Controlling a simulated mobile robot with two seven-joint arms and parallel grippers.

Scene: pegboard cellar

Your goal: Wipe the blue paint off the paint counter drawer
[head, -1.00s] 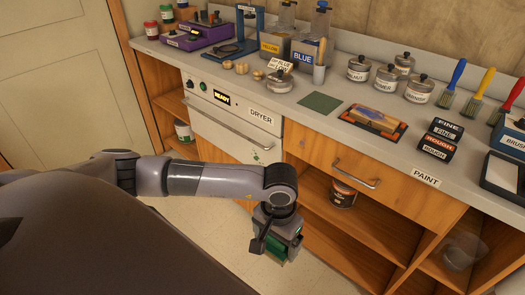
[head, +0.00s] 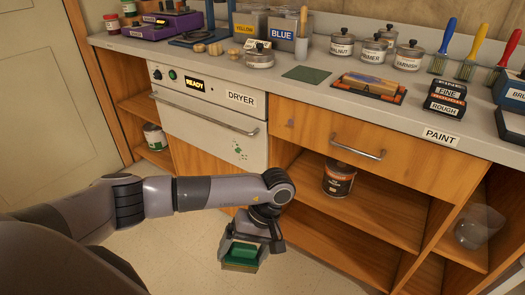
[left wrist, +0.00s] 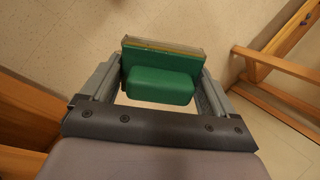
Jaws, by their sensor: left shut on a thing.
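The paint counter drawer (head: 400,155) is a wooden front with a metal bar handle (head: 357,147), below the counter edge, and it is shut. My left gripper (head: 243,250) is shut on a green block (head: 240,252) with a tan underside, held low over the floor in front of the dryer and the open shelf, apart from the drawer. In the left wrist view the green block (left wrist: 160,85) sits between both fingers. My right gripper is not in view.
The dryer (head: 205,125) stands left of the drawer, with green specks on its door. A dark can (head: 339,180) stands on the open shelf below. A clear container (head: 478,228) is at lower right. The grey counter (head: 290,90) holds jars, brushes and labelled blocks.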

